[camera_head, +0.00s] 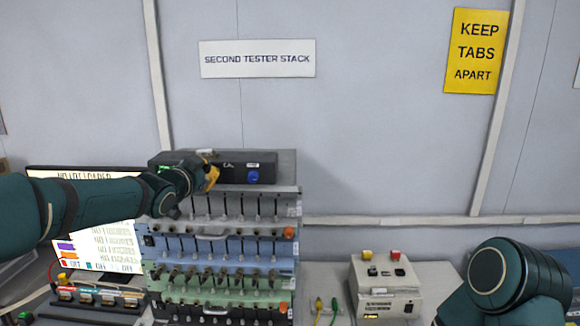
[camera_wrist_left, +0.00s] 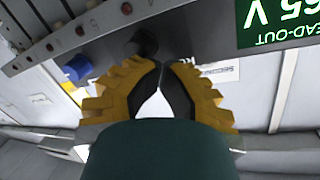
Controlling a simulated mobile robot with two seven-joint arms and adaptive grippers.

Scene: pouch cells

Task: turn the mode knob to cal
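A black unit (camera_head: 235,164) sits on top of the tester stack. Its front carries a blue knob (camera_head: 253,176), which also shows at the left of the left wrist view (camera_wrist_left: 77,67). A dark round knob (camera_wrist_left: 143,42) shows on the panel just beyond my fingertips in that view. I cannot read any "cal" mark. My left gripper (camera_head: 211,176) is in front of the unit, left of the blue knob. In the wrist view its yellow fingers (camera_wrist_left: 162,66) meet at the tips, with no object visible between them. My right gripper is out of view.
A green read-out (camera_wrist_left: 278,18) is on the unit. Below stand racks (camera_head: 215,247) with many cell clips. A lit screen (camera_head: 110,240) is at left, partly behind my left arm. A beige box (camera_head: 385,288) with buttons stands at right on the bench.

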